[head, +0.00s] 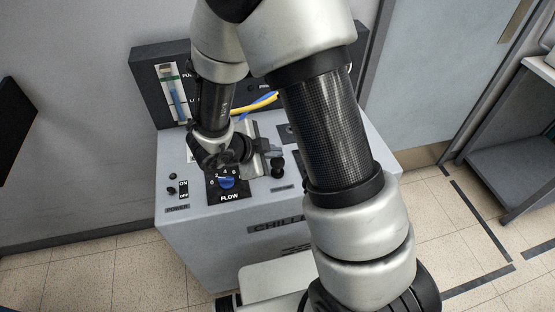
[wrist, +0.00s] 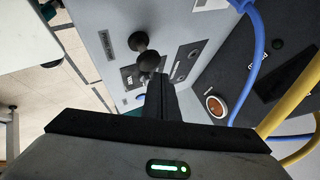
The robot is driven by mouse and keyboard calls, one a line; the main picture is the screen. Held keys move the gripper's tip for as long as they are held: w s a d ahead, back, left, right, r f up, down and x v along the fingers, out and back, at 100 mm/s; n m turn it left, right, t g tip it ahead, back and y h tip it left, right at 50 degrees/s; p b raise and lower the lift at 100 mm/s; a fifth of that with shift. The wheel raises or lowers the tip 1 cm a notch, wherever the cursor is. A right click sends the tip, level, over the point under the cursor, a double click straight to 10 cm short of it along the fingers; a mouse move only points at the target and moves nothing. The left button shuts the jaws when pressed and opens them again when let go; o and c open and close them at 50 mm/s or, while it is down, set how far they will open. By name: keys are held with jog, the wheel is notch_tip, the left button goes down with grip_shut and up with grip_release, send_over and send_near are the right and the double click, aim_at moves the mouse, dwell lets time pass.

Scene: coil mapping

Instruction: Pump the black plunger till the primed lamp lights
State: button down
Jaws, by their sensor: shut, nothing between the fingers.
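The black plunger (head: 277,170) stands on the top of the grey chiller, right of the blue flow knob. In the wrist view the plunger (wrist: 138,41) shows a round black knob, with a second dark rounded part beside it. My gripper (head: 274,153) is shut and empty, close beside the plunger. In the wrist view the gripper's fingertips (wrist: 157,80) are near the plunger's lower part; I cannot tell if they touch. A dark plate (wrist: 185,62) with small round fittings lies beside the plunger. I cannot make out a lit primed lamp.
The blue flow knob (head: 227,183) and the power switch (head: 172,190) are on the chiller's front left. A gauge (head: 173,92) stands on the back panel. Blue and yellow hoses (wrist: 281,105) run close to my gripper. A round brown-centred fitting (wrist: 215,106) is near the hoses.

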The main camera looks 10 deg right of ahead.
aim_at(277, 161)
jog(key=shift+f, duration=0.15)
jog(key=shift+f, duration=0.3)
jog(key=shift+f+b, duration=1.2)
jog(key=shift+f, duration=0.35)
dwell(1.2)
jog(key=shift+r, duration=0.15)
jog(key=shift+r+p, duration=1.85)
jog(key=shift+p, duration=0.25)
notch_tip(277, 161, up, 5)
jog(key=p, duration=0.5)
jog(key=shift+r, duration=0.1)
